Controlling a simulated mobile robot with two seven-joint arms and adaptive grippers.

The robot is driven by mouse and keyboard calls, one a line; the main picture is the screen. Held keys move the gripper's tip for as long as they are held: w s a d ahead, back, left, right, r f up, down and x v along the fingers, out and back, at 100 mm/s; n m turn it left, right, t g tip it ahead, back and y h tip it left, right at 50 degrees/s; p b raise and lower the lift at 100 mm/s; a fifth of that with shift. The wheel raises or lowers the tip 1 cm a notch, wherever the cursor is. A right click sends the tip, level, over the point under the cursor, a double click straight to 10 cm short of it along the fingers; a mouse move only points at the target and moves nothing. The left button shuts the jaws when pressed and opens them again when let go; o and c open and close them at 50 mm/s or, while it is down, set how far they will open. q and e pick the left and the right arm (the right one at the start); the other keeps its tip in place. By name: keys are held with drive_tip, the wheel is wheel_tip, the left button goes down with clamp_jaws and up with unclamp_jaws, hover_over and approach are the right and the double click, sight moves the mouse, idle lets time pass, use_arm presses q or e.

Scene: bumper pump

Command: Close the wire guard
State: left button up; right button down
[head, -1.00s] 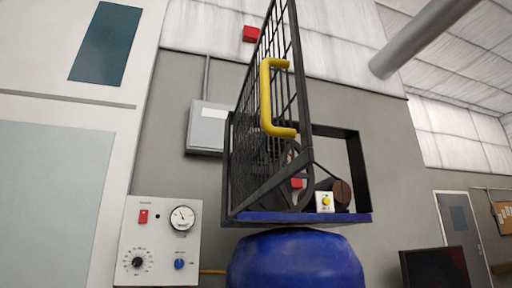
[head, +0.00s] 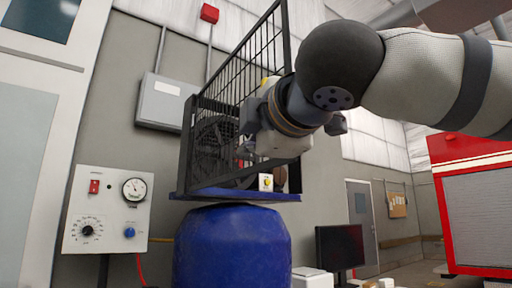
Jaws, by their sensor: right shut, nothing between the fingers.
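The wire guard (head: 233,62) is a black mesh panel on the black-framed pump housing above a blue tank. It stands swung out from the frame, its upper part angled up to the right. Its yellow handle (head: 268,80) shows only as a small piece behind my right arm. My right gripper (head: 243,150) is in front of the housing, over the guard's lower right part. It looks shut and empty; I cannot tell whether it touches the guard. My wrist hides much of the guard's right edge. My left gripper is out of view.
The blue tank (head: 232,250) stands below the housing's blue base (head: 230,196). A white control panel (head: 108,210) with a gauge and knobs is at left. A grey wall box (head: 165,102) is behind. A dark monitor (head: 339,246) and red cabinet (head: 470,200) are at right.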

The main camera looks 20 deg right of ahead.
sight(259, 159)
drive_tip(key=shift+w+d, duration=0.55)
drive_tip(key=shift+w, duration=0.85)
drive_tip(key=shift+w+d, duration=0.5)
drive_tip(key=shift+w, duration=0.85)
drive_tip(key=shift+w+d, duration=0.55)
drive_tip(key=shift+w, duration=0.85)
drive_tip(key=shift+d, duration=0.15)
